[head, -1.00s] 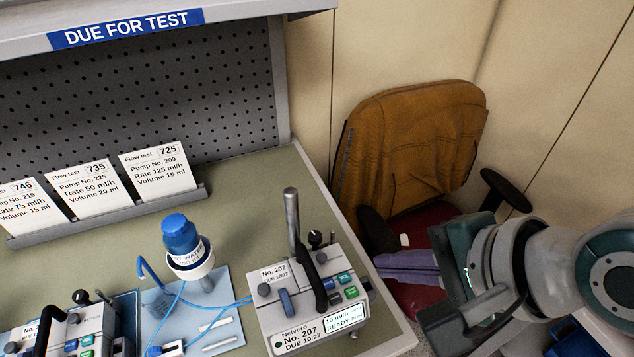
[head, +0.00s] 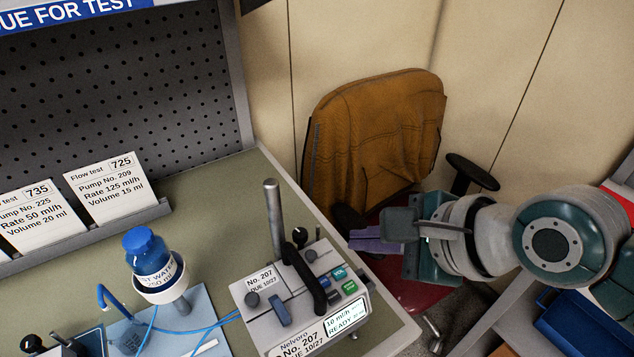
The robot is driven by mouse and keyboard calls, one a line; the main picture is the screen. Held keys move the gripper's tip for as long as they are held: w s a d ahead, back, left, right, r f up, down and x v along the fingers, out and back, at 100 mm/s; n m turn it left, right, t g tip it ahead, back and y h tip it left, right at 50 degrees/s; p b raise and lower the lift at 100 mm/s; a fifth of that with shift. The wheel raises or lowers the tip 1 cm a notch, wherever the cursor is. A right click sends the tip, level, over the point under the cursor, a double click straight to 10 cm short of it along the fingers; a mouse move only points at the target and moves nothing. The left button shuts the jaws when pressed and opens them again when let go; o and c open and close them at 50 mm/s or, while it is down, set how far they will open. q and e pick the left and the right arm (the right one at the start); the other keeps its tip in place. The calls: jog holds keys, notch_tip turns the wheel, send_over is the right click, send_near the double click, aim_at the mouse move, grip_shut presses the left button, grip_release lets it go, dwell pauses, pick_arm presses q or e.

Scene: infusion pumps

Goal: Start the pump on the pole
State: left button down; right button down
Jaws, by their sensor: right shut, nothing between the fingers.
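The pump No. 207 (head: 290,313) is clamped at a short grey pole (head: 274,215) near the right end of the bench. It has a black handle, blue and green buttons and a small screen reading 10 ml/h and READY. The green button (head: 350,288) is on its right side, near the blue ones. My right gripper (head: 352,240) is shut and empty, with purple fingers pointing left. In the picture it is just right of and above the pump, over the chair, apart from the pump. My left gripper is out of view.
A blue-capped test water bottle (head: 146,251) stands in a holder left of the pump, with blue tubing. Flow test cards (head: 107,188) stand in a rack at the back. A brown chair (head: 375,140) is beyond the bench's right edge.

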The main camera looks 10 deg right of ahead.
jog(key=b, duration=0.7)
send_over(341, 278)
jog(key=s+d, duration=0.2)
jog(key=s, duration=0.1)
notch_tip(341, 278, down, 7)
jog(key=shift+w+a+r, duration=0.15)
jog(key=shift+f, duration=0.6)
jog(key=shift+f, duration=0.1)
dwell(0.4)
jog(key=shift+f, duration=0.35)
jog(key=shift+f+b, duration=0.4)
jog(key=shift+f, duration=0.1)
dwell(0.6)
jog(key=shift+r, duration=0.1)
jog(key=shift+r+p, duration=0.8)
jog(key=shift+p, duration=0.35)
